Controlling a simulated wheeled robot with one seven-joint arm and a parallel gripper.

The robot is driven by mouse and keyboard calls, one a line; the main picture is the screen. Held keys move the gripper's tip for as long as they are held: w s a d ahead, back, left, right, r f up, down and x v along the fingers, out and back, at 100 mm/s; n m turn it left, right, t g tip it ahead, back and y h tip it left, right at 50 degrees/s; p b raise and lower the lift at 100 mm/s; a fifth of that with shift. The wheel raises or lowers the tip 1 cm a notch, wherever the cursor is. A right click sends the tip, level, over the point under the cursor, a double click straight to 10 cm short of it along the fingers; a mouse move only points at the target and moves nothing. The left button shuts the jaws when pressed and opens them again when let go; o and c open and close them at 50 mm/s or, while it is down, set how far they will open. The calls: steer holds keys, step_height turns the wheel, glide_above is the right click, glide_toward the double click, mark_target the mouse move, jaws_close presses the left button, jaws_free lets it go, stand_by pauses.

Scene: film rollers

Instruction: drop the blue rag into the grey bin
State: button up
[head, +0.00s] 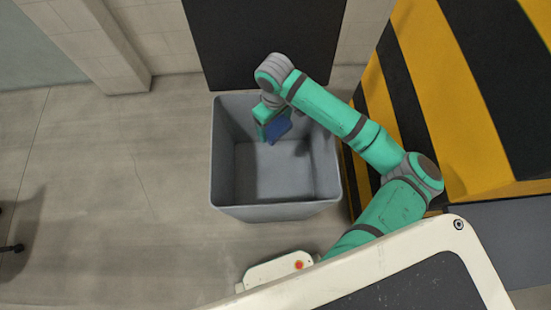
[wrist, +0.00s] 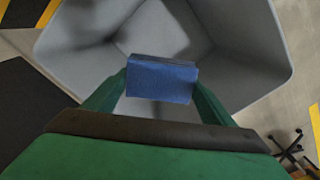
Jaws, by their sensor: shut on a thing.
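The blue rag (head: 279,129) shows as a small blue block shape. My gripper (head: 266,130) is shut on it, over the inside of the grey bin (head: 228,213) near its back wall. In the wrist view, the rag (wrist: 161,80) sits between the two green fingers of my gripper (wrist: 160,86), with the grey bin (wrist: 245,30) behind it. The bin is open at the top, and the part of its floor that shows is bare. My arm covers part of the bin's back right rim.
A black panel (head: 262,40) stands behind the bin. A yellow and black striped block (head: 470,100) stands close at its right. The floor (head: 110,190) left of the bin is clear. A dark wheeled chair base (head: 10,247) shows at the left edge.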

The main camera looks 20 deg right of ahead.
steer(key=shift+f, duration=0.8)
steer(key=o, duration=1.1)
step_height(320, 180, up, 11)
steer(key=shift+f, duration=0.1)
